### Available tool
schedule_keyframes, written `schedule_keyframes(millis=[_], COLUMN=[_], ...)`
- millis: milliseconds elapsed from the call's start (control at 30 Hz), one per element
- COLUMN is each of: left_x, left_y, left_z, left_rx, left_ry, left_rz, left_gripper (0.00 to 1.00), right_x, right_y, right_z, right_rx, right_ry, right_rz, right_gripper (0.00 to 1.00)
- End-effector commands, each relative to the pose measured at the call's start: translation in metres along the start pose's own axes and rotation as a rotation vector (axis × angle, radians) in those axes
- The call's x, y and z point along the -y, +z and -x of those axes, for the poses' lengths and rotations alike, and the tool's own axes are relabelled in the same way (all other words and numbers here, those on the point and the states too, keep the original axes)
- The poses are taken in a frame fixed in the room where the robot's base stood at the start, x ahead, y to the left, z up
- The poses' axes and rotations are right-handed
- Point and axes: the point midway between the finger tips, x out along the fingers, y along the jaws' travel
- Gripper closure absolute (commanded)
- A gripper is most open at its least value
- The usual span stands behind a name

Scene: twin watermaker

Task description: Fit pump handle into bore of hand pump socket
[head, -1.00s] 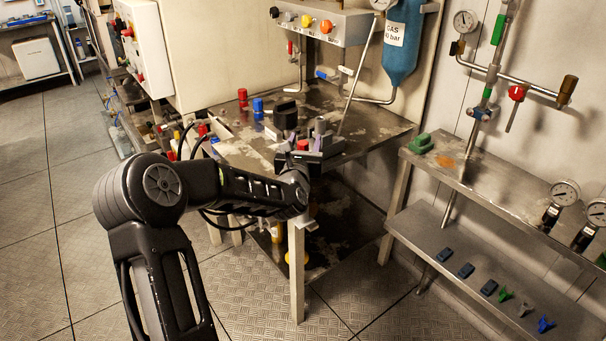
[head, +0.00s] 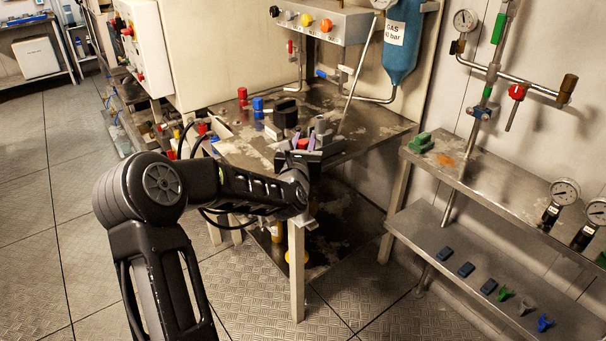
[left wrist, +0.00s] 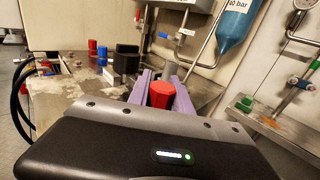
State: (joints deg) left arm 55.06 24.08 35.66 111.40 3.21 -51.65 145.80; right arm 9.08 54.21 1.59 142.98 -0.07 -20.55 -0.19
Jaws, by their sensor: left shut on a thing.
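My left gripper (head: 304,144) reaches over the front of the steel table. In the left wrist view its two purple fingers (left wrist: 161,88) are shut on a red faceted piece (left wrist: 161,95), which looks like the grip of the pump handle. The red piece also shows small in the head view (head: 302,144). The rest of the handle is hidden. A grey block with a short upright cylinder, likely the hand pump socket (head: 321,125), stands just behind the gripper; the cylinder shows behind the red piece in the left wrist view (left wrist: 170,69). Its bore cannot be seen. My right gripper is not in view.
A black block (head: 286,114) stands left of the socket, with red (head: 243,97) and blue (head: 258,106) cylinders further left. A thin slanted rod (head: 355,80) rises behind the socket. The steel table (head: 375,128) is clear at right. A shelf unit (head: 480,180) stands at far right.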

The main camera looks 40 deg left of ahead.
Motion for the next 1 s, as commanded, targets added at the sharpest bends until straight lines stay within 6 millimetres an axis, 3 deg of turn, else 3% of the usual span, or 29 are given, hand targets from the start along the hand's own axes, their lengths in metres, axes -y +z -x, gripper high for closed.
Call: schedule_keyframes(millis=[167, 1000], left_x=[0.0000, 0.0001], left_y=[0.0000, 0.0000], left_z=[0.0000, 0.0000], left_rx=[0.000, 0.000], left_ry=[0.000, 0.000], left_rz=[0.000, 0.000], left_gripper=[1.00, 1.00], right_x=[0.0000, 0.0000], right_y=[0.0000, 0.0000], right_z=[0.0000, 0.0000], right_rx=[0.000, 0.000], right_ry=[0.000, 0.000], right_rz=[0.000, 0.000], right_gripper=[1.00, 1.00])
